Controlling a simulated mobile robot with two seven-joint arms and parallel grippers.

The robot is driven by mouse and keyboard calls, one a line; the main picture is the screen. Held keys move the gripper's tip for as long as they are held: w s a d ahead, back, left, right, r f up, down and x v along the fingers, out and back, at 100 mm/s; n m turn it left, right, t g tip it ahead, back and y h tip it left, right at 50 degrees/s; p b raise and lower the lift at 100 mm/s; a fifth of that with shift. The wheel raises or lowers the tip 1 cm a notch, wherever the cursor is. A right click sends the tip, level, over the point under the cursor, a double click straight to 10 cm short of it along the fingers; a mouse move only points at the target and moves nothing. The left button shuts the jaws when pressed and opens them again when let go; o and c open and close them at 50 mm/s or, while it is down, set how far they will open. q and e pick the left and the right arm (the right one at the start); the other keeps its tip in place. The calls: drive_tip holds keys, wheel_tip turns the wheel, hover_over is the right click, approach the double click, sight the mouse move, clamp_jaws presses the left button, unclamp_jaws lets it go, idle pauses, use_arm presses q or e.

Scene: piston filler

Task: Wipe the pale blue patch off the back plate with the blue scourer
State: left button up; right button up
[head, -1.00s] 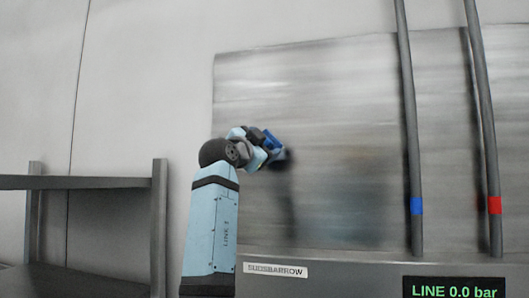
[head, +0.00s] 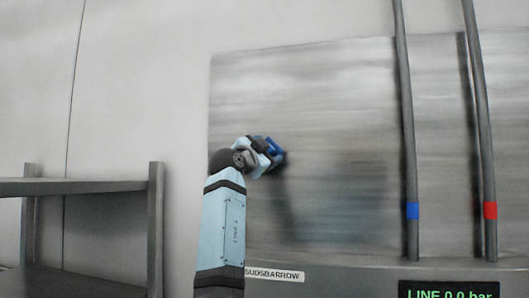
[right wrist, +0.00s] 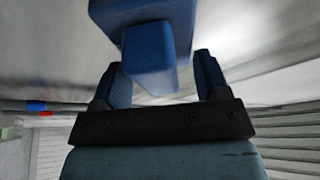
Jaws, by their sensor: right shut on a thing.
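My right gripper (head: 274,151) is shut on the blue scourer (head: 280,148) in front of the left part of the metal back plate (head: 310,80). In the right wrist view, the scourer (right wrist: 152,48) is a dark blue block between the two fingers, close to the pale surface behind it. I cannot tell whether it touches the plate. A faint pale blue tint (head: 350,212) shows low on the plate, right of and below the gripper; its edges are blurred. The arm's dark shadow falls between. My left gripper is not in view.
Two upright grey pipes stand before the plate, one with a blue band (head: 412,211), one with a red band (head: 490,210). A dark shelf frame (head: 155,225) stands at left. A ledge with a SUDSBARROW label (head: 274,275) and a line pressure display (head: 448,296) lies below.

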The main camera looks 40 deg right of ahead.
sight(278, 151)
drive_tip(key=shift+w+d, duration=0.25)
idle(0.4)
drive_tip(key=shift+w+d+p, duration=0.4)
drive_tip(key=shift+d+p, duration=0.05)
drive_tip(key=shift+d, duration=0.05)
drive_tip(key=shift+s+d+b, duration=0.35)
drive_tip(key=shift+s+d, duration=0.2)
drive_tip(key=shift+s, duration=0.25)
drive_tip(key=shift+s+d, duration=0.6)
drive_tip(key=shift+s, duration=0.2)
drive_tip(key=shift+d, duration=0.1)
drive_tip(key=shift+w+a+r+p, duration=0.1)
drive_tip(key=shift+w+a+p, duration=0.25)
drive_tip(key=shift+w, duration=0.15)
drive_tip(key=shift+w+a+p, duration=0.35)
drive_tip(key=shift+w+a, duration=0.5)
drive_tip(key=shift+w, duration=0.25)
